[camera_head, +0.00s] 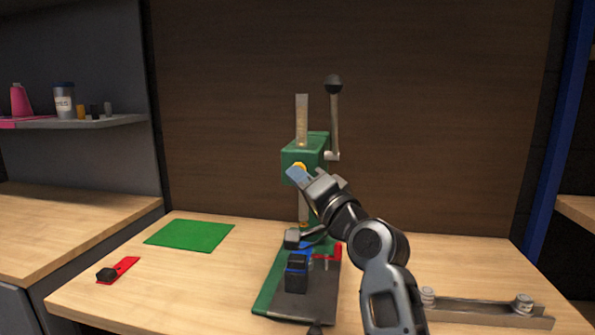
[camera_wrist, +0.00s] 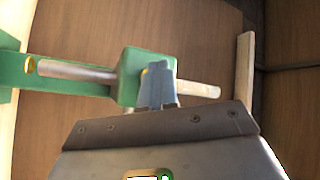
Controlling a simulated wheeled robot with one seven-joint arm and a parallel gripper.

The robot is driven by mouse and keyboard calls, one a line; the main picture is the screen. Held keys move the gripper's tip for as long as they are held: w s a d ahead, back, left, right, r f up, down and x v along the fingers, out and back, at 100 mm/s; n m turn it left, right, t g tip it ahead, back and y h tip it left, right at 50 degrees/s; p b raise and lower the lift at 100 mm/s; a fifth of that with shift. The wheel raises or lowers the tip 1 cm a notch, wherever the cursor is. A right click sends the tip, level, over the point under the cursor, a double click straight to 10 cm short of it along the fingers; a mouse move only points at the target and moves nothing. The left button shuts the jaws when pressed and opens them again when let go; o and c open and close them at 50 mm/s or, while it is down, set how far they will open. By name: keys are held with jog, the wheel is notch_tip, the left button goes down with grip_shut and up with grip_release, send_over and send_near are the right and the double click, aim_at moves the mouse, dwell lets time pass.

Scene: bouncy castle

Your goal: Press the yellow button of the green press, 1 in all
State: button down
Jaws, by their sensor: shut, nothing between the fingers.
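The green press (camera_head: 318,140) stands on the wooden table, with a lever ending in a black ball on its right side. Its green head also shows in the wrist view (camera_wrist: 133,72). The yellow button (camera_head: 300,166) is on the front of the head, partly hidden by my gripper. The fingers also show in the wrist view (camera_wrist: 158,76).
A blue and black block (camera_head: 297,272) is on the press base (camera_head: 305,305), below my gripper. A green mat (camera_head: 190,235) and a red piece with a black knob (camera_head: 118,270) lie at left. A metal rail (camera_head: 480,312) lies at right.

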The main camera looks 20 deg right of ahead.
jog(key=shift+s+a+p, duration=0.35)
jog(key=shift+s+a, duration=0.1)
jog(key=shift+s, duration=0.25)
jog(key=s+a+p, duration=0.1)
jog(key=s, duration=0.1)
jog(key=s+a+p, duration=0.2)
dwell(0.3)
dwell(0.7)
